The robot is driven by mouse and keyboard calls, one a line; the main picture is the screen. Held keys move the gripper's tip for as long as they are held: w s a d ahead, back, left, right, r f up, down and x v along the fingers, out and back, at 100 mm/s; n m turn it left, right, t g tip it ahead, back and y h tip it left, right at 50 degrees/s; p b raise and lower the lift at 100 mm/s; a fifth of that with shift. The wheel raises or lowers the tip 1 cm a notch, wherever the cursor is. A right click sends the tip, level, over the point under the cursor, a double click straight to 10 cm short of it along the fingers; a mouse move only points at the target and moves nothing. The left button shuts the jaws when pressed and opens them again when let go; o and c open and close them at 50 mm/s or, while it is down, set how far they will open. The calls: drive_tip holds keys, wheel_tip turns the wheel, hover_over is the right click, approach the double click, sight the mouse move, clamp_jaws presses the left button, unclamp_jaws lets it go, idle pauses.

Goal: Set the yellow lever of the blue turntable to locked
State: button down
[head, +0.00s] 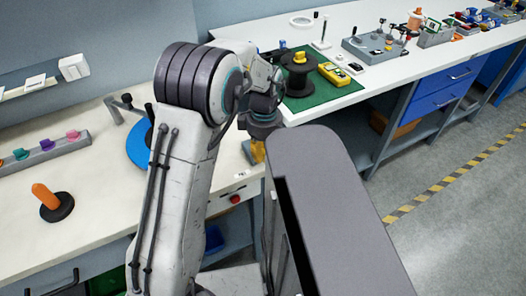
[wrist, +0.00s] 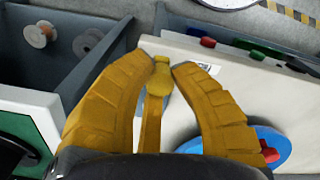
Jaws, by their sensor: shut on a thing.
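The blue turntable (head: 139,147) is a flat disc on the white bench, partly hidden behind my arm in the head view. It also shows at the lower right of the wrist view (wrist: 287,145), partly covered by a finger. The yellow lever (wrist: 157,82), with a rounded end, stands between my gripper's fingers in the wrist view. My gripper (wrist: 165,58) has two orange-yellow fingers closed in around the lever near their tips. In the head view my gripper (head: 257,151) is low at the bench's front edge, mostly hidden by my arm. Lock markings are not readable.
An orange-handled black base (head: 52,204) and a rail with coloured knobs (head: 45,148) stand on the left bench.

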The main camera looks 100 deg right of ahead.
drive_tip(key=shift+f, duration=0.1)
drive_tip(key=c, duration=1)
unclamp_jaws()
drive_tip(key=shift+c, duration=0.2)
wheel_tip(320, 180, up, 12)
idle(0.5)
